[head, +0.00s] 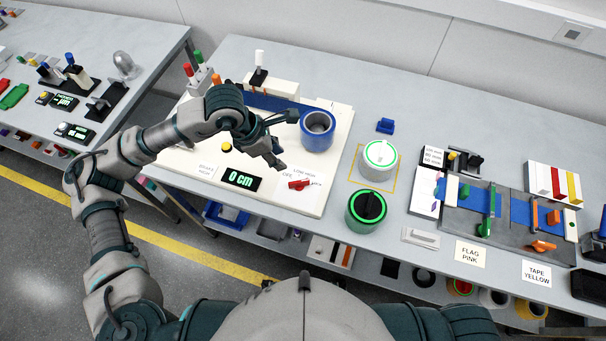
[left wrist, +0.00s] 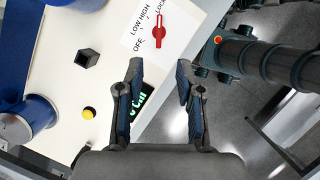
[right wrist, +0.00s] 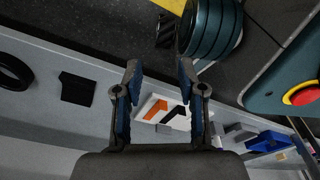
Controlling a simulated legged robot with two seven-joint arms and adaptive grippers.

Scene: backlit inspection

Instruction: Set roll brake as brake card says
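The red brake knob (head: 299,184) sits on the white board, with OFF, LOW, HIGH and LOCK labels around it. In the left wrist view the knob (left wrist: 159,33) lies ahead of the fingers, its narrow end towards LOCK. The small brake card (head: 205,169) lies left of it and appears to read BRAKE HIGH. A blue roll (head: 318,143) stands behind the knob. My left gripper (head: 279,140) is open and empty, above the board between roll and knob, apart from the knob. My right gripper (right wrist: 159,72) is open and empty, outside the head view.
A black display (head: 240,180) reading 0 cm lies left of the knob. A yellow button (head: 226,147) is behind it. A green roll (head: 366,211) and a white-and-green roll (head: 378,160) stand to the right. My right wrist view faces the lower shelf with bins.

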